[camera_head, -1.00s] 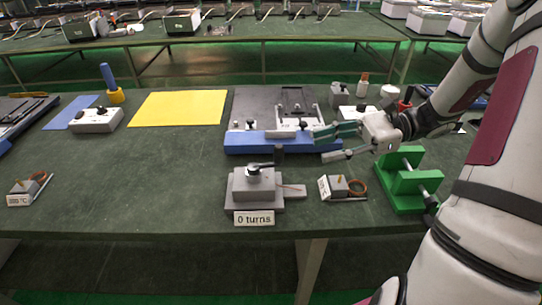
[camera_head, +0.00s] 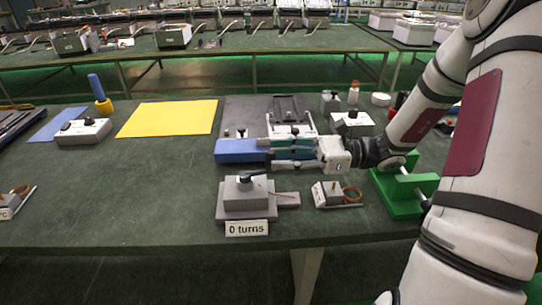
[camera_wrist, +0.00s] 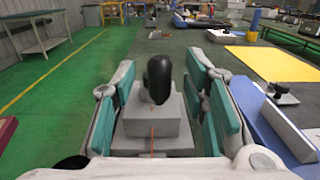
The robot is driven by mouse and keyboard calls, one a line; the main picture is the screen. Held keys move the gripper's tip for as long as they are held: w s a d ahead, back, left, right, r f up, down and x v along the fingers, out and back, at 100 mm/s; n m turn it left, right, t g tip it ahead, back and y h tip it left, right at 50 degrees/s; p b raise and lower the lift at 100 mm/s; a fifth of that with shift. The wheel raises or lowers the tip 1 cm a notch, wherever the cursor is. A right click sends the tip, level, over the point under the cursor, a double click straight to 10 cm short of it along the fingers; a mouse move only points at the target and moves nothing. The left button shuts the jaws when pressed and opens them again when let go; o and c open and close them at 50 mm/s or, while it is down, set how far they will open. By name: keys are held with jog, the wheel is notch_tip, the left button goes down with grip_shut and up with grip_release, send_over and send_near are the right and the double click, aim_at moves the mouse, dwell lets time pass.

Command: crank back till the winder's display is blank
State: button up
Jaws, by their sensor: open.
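The winder (camera_head: 246,201) is a grey stepped block near the table's front edge with a black crank handle (camera_head: 250,177) on top. Its white display (camera_head: 247,228) reads "0 turns". My gripper (camera_head: 270,155) is open and empty, behind and slightly right of the winder in the head view, in front of the blue bar. In the wrist view, the winder's grey block (camera_wrist: 154,130) and upright black crank knob (camera_wrist: 159,78) appear between the spread green-padded fingers. Whether a finger touches the knob cannot be told; no grip on it shows.
A small grey unit with a copper coil (camera_head: 335,194) sits right of the winder, and a green stand (camera_head: 400,193) farther right. The blue bar (camera_head: 236,151) and dark plate (camera_head: 240,112) lie behind.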

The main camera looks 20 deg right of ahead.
jog(key=shift+x, duration=1.4)
jog(key=shift+c, duration=0.2)
grip_shut()
jog(key=shift+w+g, duration=0.1)
jog(key=shift+g, duration=0.2)
